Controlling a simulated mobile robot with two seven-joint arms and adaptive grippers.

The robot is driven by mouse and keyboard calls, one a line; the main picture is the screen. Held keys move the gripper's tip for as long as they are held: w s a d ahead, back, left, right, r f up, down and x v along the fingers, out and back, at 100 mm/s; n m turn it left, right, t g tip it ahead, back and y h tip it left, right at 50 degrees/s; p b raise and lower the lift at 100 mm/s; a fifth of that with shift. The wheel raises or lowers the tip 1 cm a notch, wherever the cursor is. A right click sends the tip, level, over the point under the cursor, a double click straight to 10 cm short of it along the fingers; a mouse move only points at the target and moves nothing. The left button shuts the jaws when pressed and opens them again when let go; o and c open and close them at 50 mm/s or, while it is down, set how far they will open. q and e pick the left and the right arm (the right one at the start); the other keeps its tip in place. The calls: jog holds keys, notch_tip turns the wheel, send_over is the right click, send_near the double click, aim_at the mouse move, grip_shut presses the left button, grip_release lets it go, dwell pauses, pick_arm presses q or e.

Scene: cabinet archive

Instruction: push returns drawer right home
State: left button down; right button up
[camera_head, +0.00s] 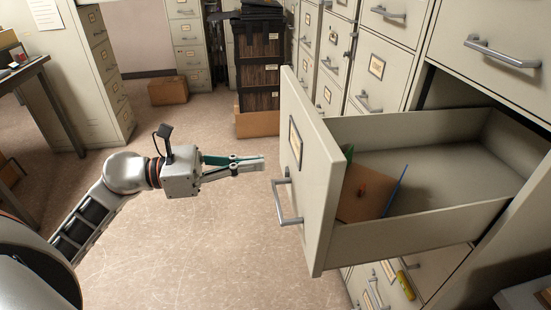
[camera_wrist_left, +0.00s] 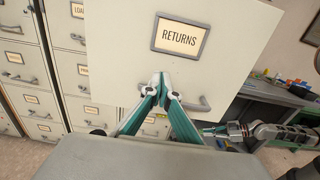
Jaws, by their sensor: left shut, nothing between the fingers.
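The returns drawer (camera_head: 297,150) is a beige cabinet drawer pulled far out of its opening. Its front faces left in the head view and carries a grey bar handle (camera_head: 287,201) and a label. The label (camera_wrist_left: 181,38) reads RETURNS in the left wrist view. My left gripper (camera_head: 262,163) is shut and empty, just in front of the drawer face. In the wrist view its tips (camera_wrist_left: 161,80) lie below the label, near the handle; contact cannot be told. My right gripper (camera_wrist_left: 212,130) shows small at the right of the wrist view, apart from the drawer.
Inside the drawer lie a brown folder (camera_head: 362,193) and a few coloured dividers. Other cabinet drawers (camera_head: 392,55) stand around it. A box of dark files (camera_head: 258,75) stands on the floor behind. The floor (camera_head: 200,240) left of the drawer is clear.

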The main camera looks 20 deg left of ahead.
aim_at(292, 160)
pick_arm(q)
jog(key=x, duration=0.4)
jog(key=shift+r+p, duration=0.15)
jog(key=shift+p, duration=0.25)
jog(key=shift+w+d, duration=0.35)
jog(key=shift+d, duration=0.2)
jog(key=shift+f, duration=0.2)
pick_arm(e)
jog(key=shift+s+a, duration=0.1)
jog(key=shift+s, duration=0.4)
jog(key=shift+w+r, duration=0.15)
jog(key=shift+w, duration=0.05)
